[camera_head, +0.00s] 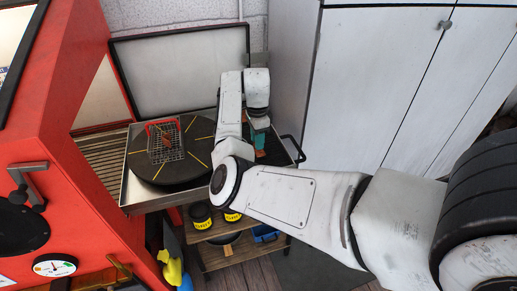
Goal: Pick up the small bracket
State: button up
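My arm reaches in from the right, bends over the cart, and its end points down at the right side of the tray (134,188). My gripper (259,145) is small and mostly hidden beneath the white wrist. Teal and orange-brown patches show just below the wrist, and I cannot tell whether they are fingers or objects. I cannot make out the small bracket; it may be hidden by my arm or too small to see. Whether my gripper is open or shut does not show.
A dark round plate (190,172) with yellow lines fills the tray's left part and carries a red-edged wire basket (166,150). A raised panel (180,70) stands behind. Black pots (200,216) stand below. A red machine (90,225) is left, white cabinets (375,80) right.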

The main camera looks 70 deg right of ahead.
grip_shut()
jog(key=shift+r, duration=0.15)
dwell(0.4)
